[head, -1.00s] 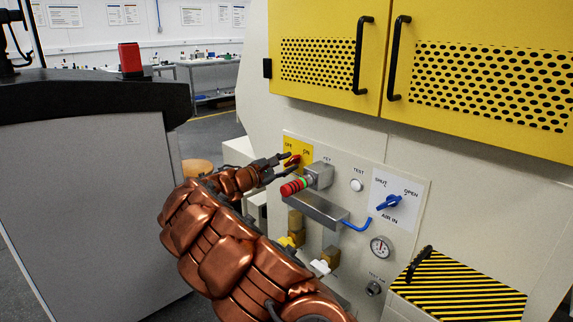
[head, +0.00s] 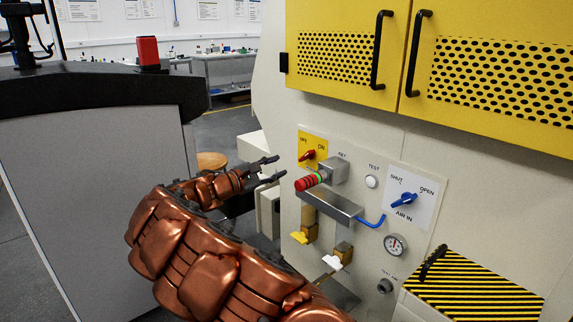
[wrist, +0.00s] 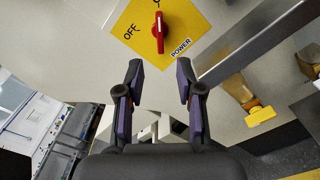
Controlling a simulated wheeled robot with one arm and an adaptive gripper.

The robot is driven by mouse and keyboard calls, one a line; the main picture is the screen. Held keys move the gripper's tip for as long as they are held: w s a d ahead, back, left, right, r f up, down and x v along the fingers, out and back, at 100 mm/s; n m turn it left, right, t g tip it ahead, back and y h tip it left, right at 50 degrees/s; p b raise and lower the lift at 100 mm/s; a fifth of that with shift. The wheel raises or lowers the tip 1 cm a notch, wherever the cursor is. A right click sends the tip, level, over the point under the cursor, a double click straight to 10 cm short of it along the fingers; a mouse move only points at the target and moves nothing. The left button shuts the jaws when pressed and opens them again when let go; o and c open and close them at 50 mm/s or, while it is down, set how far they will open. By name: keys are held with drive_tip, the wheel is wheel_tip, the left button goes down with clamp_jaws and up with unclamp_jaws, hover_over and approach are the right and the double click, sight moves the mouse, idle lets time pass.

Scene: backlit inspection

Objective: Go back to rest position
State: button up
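My gripper (head: 272,169) is open and empty in the head view, just left of the control panel, at the end of my copper-coloured arm. In the wrist view its two fingers (wrist: 160,88) are spread apart with nothing between them. The red power switch (head: 308,155) sits on a yellow plate marked OFF and ON. In the wrist view the switch (wrist: 159,31) is ahead of the fingertips, and a gap separates them. Its handle points toward the ON side in the head view.
A striped box (head: 473,288) juts out at lower right. A grey cabinet (head: 95,190) stands at left.

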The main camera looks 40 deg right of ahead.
drive_tip(key=shift+a, duration=0.85)
